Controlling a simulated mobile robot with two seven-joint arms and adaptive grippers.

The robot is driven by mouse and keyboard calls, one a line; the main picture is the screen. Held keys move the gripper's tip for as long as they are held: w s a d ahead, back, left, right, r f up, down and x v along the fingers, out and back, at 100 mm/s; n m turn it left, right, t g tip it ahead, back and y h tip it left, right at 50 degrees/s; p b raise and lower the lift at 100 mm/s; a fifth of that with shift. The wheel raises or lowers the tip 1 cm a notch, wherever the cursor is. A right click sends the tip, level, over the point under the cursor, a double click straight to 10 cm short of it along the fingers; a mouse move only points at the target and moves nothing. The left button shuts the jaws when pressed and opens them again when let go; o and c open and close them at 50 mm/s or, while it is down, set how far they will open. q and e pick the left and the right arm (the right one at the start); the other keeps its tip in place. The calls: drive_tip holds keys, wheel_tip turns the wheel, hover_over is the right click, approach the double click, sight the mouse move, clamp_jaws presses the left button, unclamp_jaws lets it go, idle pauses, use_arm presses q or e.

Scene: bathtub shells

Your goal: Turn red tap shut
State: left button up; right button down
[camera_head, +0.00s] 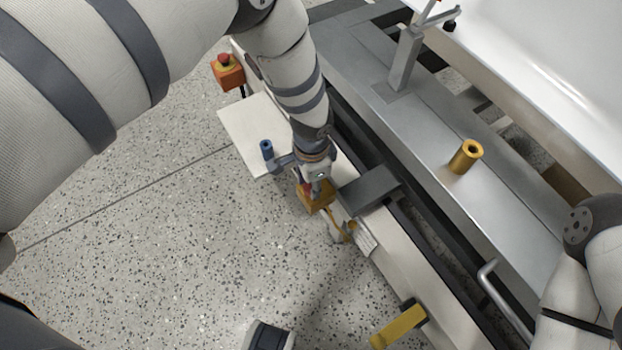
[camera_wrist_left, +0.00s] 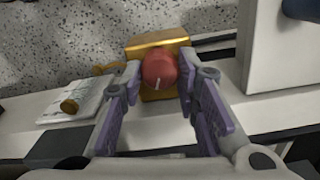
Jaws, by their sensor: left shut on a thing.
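The red tap (camera_wrist_left: 159,70) is a round red knob with a small pale mark, set on a yellow block (camera_wrist_left: 158,43). My left gripper (camera_wrist_left: 160,80) has one finger on each side of the knob and is shut on it in the left wrist view. In the head view my left gripper (camera_head: 314,188) reaches down to the yellow block (camera_head: 317,200) at the side of the pale bench, and it hides most of the tap. My right arm shows at the lower right of the head view, but its gripper does not.
A blue cylinder (camera_head: 266,149) stands on a white board (camera_head: 250,128) beside the left gripper. A red button on an orange box (camera_head: 228,72) is farther back. A yellow handle (camera_head: 399,326) sticks out below. A gold cylinder (camera_head: 466,156) stands on the grey metal bench (camera_head: 430,140).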

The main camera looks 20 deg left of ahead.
use_arm(q)
drive_tip(key=shift+n+p, duration=0.3)
drive_tip(key=shift+n, duration=1.9)
drive_tip(key=o, duration=1.2)
drive_tip(key=shift+c, duration=0.2)
drive_tip(key=shift+r, duration=0.1)
wheel_tip(320, 180, up, 12)
